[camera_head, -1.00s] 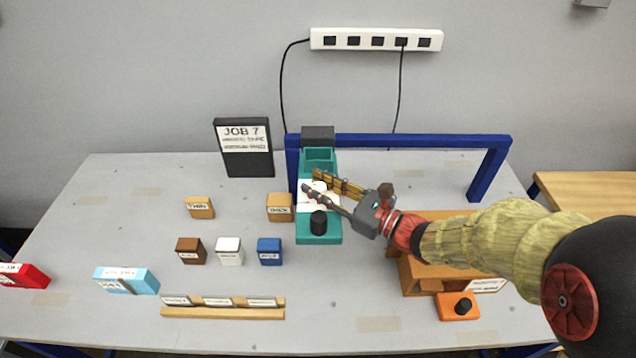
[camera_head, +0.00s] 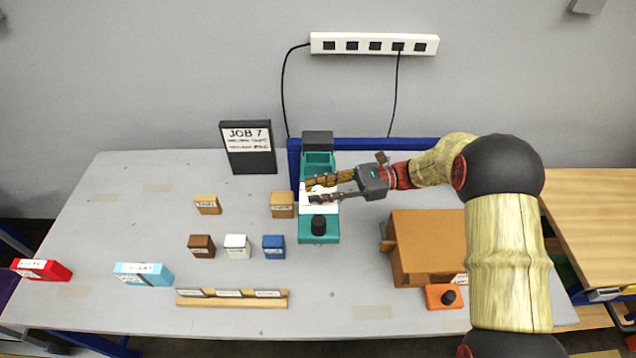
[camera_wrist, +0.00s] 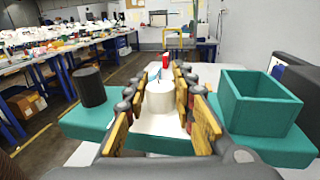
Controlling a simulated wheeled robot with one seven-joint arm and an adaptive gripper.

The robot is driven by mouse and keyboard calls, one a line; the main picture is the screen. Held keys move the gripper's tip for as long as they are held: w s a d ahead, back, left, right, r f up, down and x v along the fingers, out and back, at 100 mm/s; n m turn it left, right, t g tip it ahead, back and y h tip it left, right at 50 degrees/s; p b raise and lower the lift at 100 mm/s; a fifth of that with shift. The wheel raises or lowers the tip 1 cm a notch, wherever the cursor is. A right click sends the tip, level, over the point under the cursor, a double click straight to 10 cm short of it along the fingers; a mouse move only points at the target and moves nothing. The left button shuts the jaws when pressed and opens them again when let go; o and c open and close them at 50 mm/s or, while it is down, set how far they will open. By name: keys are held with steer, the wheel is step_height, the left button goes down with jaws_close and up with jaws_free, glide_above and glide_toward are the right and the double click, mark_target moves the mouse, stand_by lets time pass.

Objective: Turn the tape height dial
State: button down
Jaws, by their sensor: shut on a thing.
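The teal plotter machine (camera_head: 320,238) stands right of the table's middle, with a black knob (camera_head: 319,223) at its near end and an open teal bin (camera_wrist: 258,102) at the other. Between them a white cylinder, like a dial (camera_wrist: 160,101), stands upright on a white plate. My gripper (camera_head: 309,191) reaches in from the right, low over the plate. It is shut on the white cylinder, one finger on each side, also in the wrist view (camera_wrist: 160,78). The black knob also shows in the wrist view (camera_wrist: 91,87), apart from the fingers. I cannot read any dial marks.
A blue frame (camera_head: 360,144) stands behind the machine. A brown box (camera_head: 430,245) and an orange block with a black knob (camera_head: 435,297) are to the right. Several labelled blocks lie left. A JOB 7 sign (camera_head: 247,147) stands at the back.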

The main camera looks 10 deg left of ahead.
steer(key=shift+n+g+h+p, duration=0.4)
steer(key=shift+n+g+h, duration=0.15)
steer(key=shift+g, duration=0.25)
steer(key=c, duration=1.5)
jaws_free()
steer(key=shift+o, duration=0.2)
steer(key=shift+w, duration=0.1)
steer(key=v, duration=1.2)
steer(key=shift+a+f+n, duration=0.1)
steer(key=shift+n, duration=0.15)
